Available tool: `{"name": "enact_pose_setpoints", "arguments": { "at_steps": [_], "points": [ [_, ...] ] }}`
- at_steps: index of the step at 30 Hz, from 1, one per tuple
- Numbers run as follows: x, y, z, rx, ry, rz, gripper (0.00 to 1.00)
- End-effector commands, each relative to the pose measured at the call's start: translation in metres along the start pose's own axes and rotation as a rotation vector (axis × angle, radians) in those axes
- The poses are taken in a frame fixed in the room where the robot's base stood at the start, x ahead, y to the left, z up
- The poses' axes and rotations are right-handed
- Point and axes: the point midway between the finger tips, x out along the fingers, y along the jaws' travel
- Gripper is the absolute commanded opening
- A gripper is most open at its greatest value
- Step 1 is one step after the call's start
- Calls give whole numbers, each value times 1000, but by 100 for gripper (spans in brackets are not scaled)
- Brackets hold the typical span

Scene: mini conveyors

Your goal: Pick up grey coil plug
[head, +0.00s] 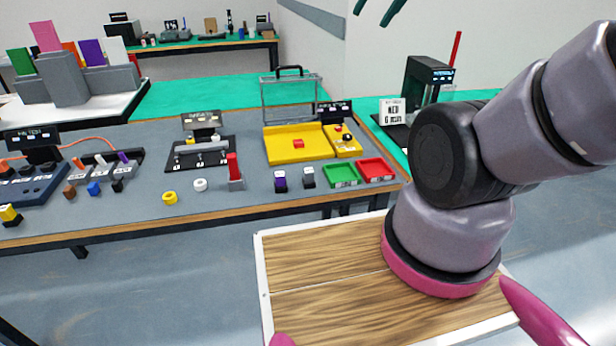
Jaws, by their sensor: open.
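A small block with a light grey top and a dark lower part (308,178) stands near the front edge of the grey table; it looks like the grey coil plug, though it is too small to be sure. A similar block with a purple and white top (280,181) stands just left of it. My gripper (377,12) shows only as two dark fingers at the top edge. They are apart, with nothing seen between them, high above and well away from the block. The rest of the gripper is out of frame.
Green (341,176) and red (376,170) trays sit right of the block. A red-handled grey piece (235,171), white ring (200,185) and yellow ring (170,197) lie left.

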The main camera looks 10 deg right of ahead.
Motion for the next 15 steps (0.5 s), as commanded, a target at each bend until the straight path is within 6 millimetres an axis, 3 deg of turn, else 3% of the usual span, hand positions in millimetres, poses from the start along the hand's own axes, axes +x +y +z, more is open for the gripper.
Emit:
{"name": "enact_pose_setpoints", "arguments": {
  "at_steps": [5, 6, 8, 11, 15],
  "points": [
    [0, 0, 0, 0, 0, 0, 50],
    [0, 0, 0, 0, 0, 0, 54],
    [1, 0, 0, -3, -1, 2, 72],
    [8, 1, -4, -39, -15, 27, 72],
    [37, 5, -17, -189, -73, 113, 72]
  ]
}}
